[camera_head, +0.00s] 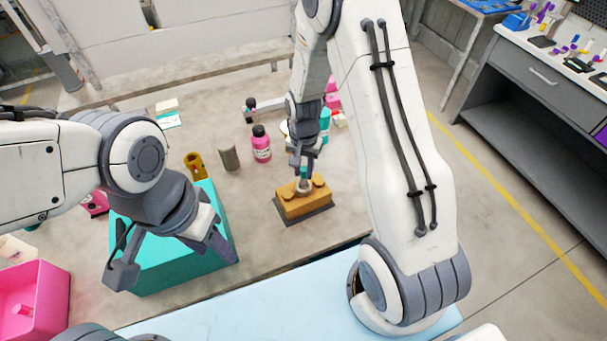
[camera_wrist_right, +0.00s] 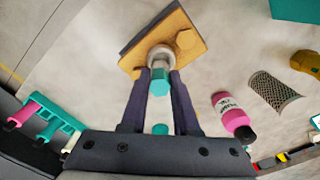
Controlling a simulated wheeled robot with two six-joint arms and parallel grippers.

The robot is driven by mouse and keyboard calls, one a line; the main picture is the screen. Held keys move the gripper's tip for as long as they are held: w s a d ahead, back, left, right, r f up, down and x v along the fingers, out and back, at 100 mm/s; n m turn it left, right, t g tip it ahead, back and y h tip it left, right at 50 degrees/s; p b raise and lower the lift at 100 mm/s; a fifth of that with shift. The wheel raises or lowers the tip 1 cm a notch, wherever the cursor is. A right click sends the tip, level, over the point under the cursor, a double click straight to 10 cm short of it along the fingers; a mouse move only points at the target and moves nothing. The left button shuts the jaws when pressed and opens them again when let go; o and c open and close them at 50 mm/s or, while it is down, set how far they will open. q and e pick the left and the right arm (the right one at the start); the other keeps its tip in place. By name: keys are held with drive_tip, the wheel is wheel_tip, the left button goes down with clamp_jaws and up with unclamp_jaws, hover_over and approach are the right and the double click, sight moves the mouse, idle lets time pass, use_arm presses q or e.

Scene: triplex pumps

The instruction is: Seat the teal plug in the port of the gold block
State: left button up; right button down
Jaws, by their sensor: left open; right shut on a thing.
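The gold block (camera_head: 300,204) sits on a dark base on the table, right of centre in the head view, and shows at the top of the right wrist view (camera_wrist_right: 178,45). A pale metallic ring (camera_wrist_right: 160,57) is on its top between two raised gold bosses. My right gripper (camera_head: 303,164) is shut on the teal plug (camera_wrist_right: 160,82), directly over the ring. The plug's far end meets the ring in the picture; how deep it sits I cannot tell. My left gripper (camera_head: 172,258) is open and empty, in front of the teal box.
A teal box (camera_head: 165,262) stands left of the block. A pink bottle (camera_head: 261,145), a grey mesh cylinder (camera_head: 229,158) and a brass fitting (camera_head: 195,165) stand behind. A pink bin (camera_head: 35,300) is at the lower left.

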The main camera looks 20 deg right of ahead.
sight(303, 179)
drive_tip(key=shift+w+f, duration=0.2)
wheel_tip(303, 179, down, 3)
drive_tip(key=shift+p, duration=0.7)
drive_tip(key=shift+f, duration=0.5)
drive_tip(key=shift+f, duration=0.2)
drive_tip(key=c, duration=0.7)
unclamp_jaws()
drive_tip(key=shift+o, duration=0.2)
drive_tip(key=shift+r, duration=0.1)
drive_tip(key=shift+r, duration=0.1)
